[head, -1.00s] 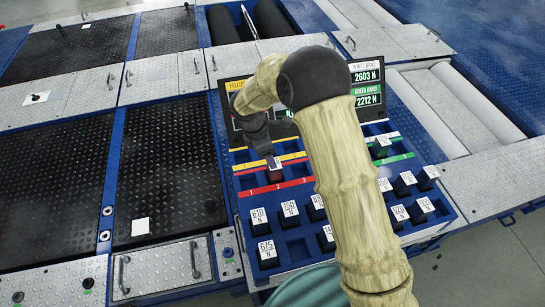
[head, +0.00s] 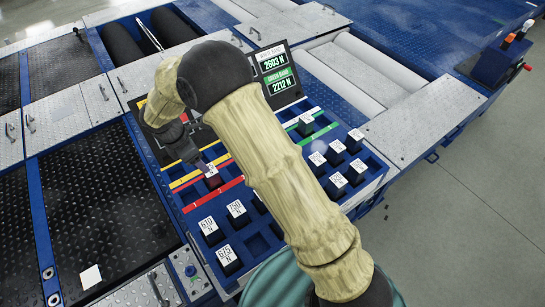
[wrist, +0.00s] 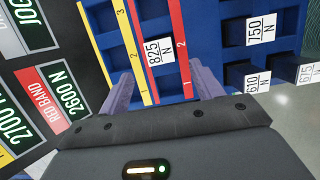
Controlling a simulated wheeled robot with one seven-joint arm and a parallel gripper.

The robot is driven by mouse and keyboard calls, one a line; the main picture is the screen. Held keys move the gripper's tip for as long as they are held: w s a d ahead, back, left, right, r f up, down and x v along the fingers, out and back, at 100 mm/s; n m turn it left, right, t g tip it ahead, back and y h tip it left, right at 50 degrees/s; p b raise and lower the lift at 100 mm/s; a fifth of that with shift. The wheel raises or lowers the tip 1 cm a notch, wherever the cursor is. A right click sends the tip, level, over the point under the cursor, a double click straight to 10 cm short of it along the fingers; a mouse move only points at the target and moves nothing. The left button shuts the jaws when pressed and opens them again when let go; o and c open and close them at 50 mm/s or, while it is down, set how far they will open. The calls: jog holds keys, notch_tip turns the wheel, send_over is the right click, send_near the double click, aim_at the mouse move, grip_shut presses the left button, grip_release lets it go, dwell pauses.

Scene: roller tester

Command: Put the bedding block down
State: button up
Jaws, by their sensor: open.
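In the head view my gripper (head: 204,164) is right over the block. I cannot tell its exact height above it. No other block is singled out as the bedding block.
Several labelled blocks, such as 750 N (wrist: 262,29), stand in nearby pockets. A display board (head: 276,75) with readings stands behind the rack. White rollers (head: 345,75) lie beyond it. My arm hides the rack's middle.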

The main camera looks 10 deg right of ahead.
jog(key=s+d+r+m+y, duration=0.1)
jog(key=s+d+r+m, duration=0.2)
jog(key=s+d+m, duration=0.2)
jog(key=s+d+r+m, duration=0.4)
jog(key=d+m, duration=0.6)
jog(key=d, duration=0.4)
jog(key=s+d+r+m+t+y, duration=0.1)
jog(key=s+d+r+m, duration=0.2)
jog(key=s+d+m, duration=0.4)
jog(key=shift+d+r+m+y, duration=0.3)
jog(key=shift+d+m, duration=0.3)
jog(key=shift+d, duration=0.55)
jog(key=shift+r, duration=0.1)
